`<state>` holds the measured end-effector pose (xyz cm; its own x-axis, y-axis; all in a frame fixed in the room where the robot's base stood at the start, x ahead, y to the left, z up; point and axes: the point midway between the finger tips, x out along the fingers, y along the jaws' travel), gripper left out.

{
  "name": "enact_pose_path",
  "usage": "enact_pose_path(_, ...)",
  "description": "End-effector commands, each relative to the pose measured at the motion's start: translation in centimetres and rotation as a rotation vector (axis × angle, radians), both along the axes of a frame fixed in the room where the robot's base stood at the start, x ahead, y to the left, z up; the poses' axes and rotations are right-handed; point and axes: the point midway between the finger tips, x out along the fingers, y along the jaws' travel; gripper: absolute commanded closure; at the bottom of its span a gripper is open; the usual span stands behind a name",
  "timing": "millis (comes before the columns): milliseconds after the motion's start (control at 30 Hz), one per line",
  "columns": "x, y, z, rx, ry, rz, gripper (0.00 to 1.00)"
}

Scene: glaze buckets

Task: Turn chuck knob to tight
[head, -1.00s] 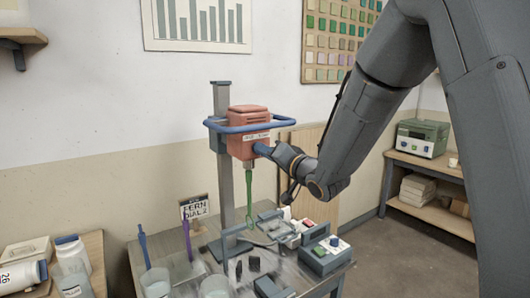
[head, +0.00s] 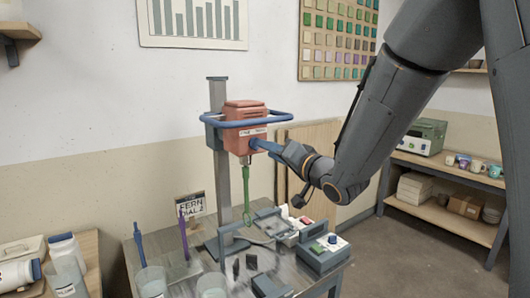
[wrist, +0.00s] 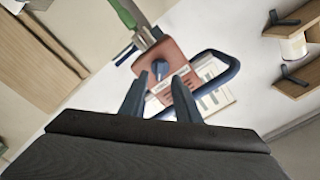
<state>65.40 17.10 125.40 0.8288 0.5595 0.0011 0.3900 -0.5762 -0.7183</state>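The mixer head (head: 243,118) is a red box on a grey post with a blue guard bar around it. A blue knob (head: 256,144) sticks out of its side facing my arm; I take this as the chuck knob. It also shows on the red face in the wrist view (wrist: 161,68). A green stirrer (head: 246,188) hangs below the head. My gripper (wrist: 160,80) is open, its two fingers apart, with the knob in line with the gap. In the head view my gripper (head: 281,151) is close beside the knob; contact cannot be told.
The blue guard bar (head: 282,118) passes just above my gripper. Shelves (head: 443,212) stand at the right.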

Motion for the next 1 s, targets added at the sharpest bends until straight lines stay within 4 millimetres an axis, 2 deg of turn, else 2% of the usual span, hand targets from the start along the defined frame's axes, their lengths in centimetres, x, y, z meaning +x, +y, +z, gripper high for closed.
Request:
enact_pose_path(233,-1.9,-1.4,0.0,0.000,-0.002,-0.001,0.70)
enact_pose_path(667,-2.1,-1.9,-0.4,-0.017,0.007,-0.014,0.70)
enact_pose_path(767,-1.9,-3.2,-2.2,-0.091,0.044,-0.069,0.70)
enact_pose_path(833,-1.9,-4.9,-4.4,-0.182,0.094,-0.129,0.70)
enact_pose_path(933,-2.9,-8.2,-8.7,-0.352,0.208,-0.216,0.70)
enact_pose_path(1000,-4.5,-10.5,-11.7,-0.473,0.304,-0.256,0.70)
